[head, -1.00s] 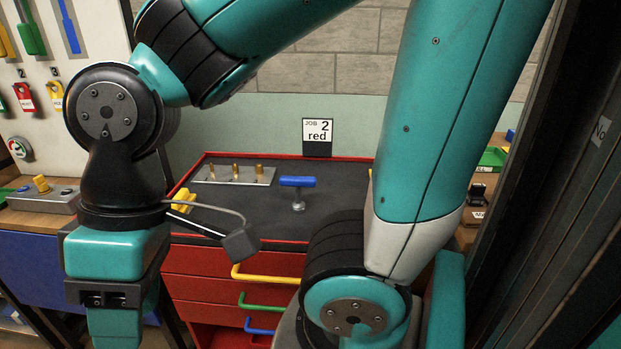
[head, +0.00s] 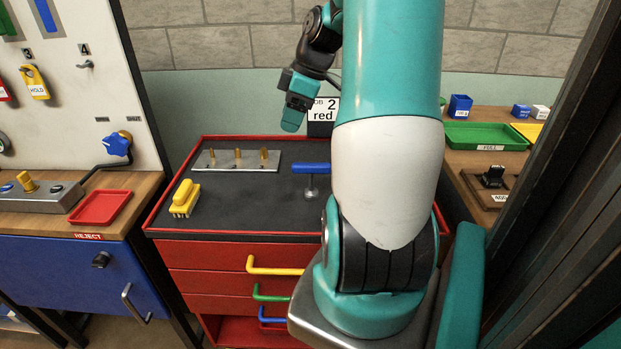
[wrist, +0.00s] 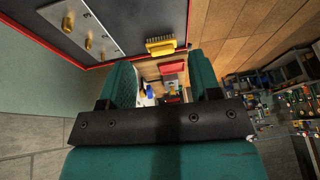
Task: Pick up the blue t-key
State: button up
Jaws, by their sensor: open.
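The blue t-key (head: 311,168) stands upright on the dark top of the red drawer cabinet (head: 222,254), its blue crossbar above a metal stem. My arm covers the space just right of it in the head view. My gripper (head: 294,105) is above the cabinet's back edge, to the upper left of the t-key and apart from it. In the wrist view, my gripper's two teal fingers (wrist: 162,82) are apart with nothing between them. The t-key does not show in the wrist view.
A metal plate (head: 212,159) with brass pegs and a yellow brush (head: 185,198) lie left of the t-key. The job sign (head: 321,128) stands behind, near my gripper. A red reject tray (head: 101,207) is on the left bench, a green tray (head: 486,136) on the right one.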

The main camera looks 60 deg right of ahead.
send_near(312, 164)
notch_tip(312, 164, up, 5)
jog(key=s, duration=0.2)
jog(key=f, duration=0.1)
jog(key=shift+t+h, duration=0.3)
jog(key=p+x, duration=0.1)
jog(key=x, duration=1)
jog(key=shift+d+f+p, duration=0.2)
jog(key=shift+f+p, duration=0.1)
jog(key=shift+p, duration=0.05)
jog(key=shift+p+x, duration=0.75)
jog(key=shift+x, duration=1.95)
grip_shut()
jog(key=shift+r, duration=0.15)
